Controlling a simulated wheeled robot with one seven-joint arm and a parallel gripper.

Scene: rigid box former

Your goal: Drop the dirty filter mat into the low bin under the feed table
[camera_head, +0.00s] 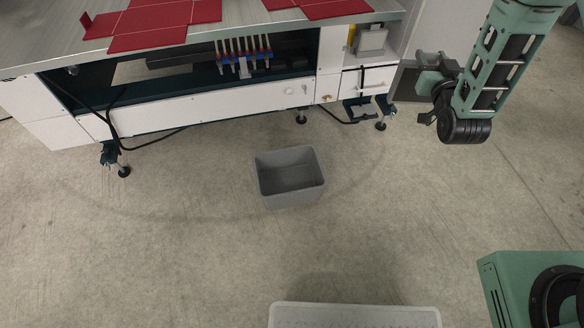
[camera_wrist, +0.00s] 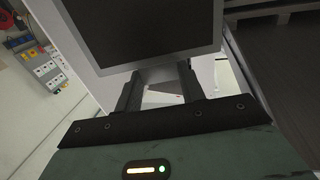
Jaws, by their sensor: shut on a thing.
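The dirty filter mat (camera_wrist: 145,25) is a dark panel in a light grey frame, filling the upper middle of the wrist view. My gripper (camera_wrist: 160,78) is shut on its lower edge. In the head view my gripper (camera_head: 427,84) is at the right, beside the machine's right end, with the dark mat (camera_head: 408,82) seemingly just left of it, partly hidden. The low grey bin (camera_head: 290,198) stands on the floor in the middle, in front of the feed table (camera_head: 40,55) rather than fully beneath it. The bin looks empty. My gripper is well right of the bin and apart from it.
Red sheets (camera_head: 150,40) lie on the tabletop. Table feet (camera_head: 124,171) and dark cables reach the floor. A grey framed part (camera_head: 372,40) sits in a niche at the machine's right end. A pale container (camera_head: 355,316) is at the bottom edge. The floor around the bin is clear.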

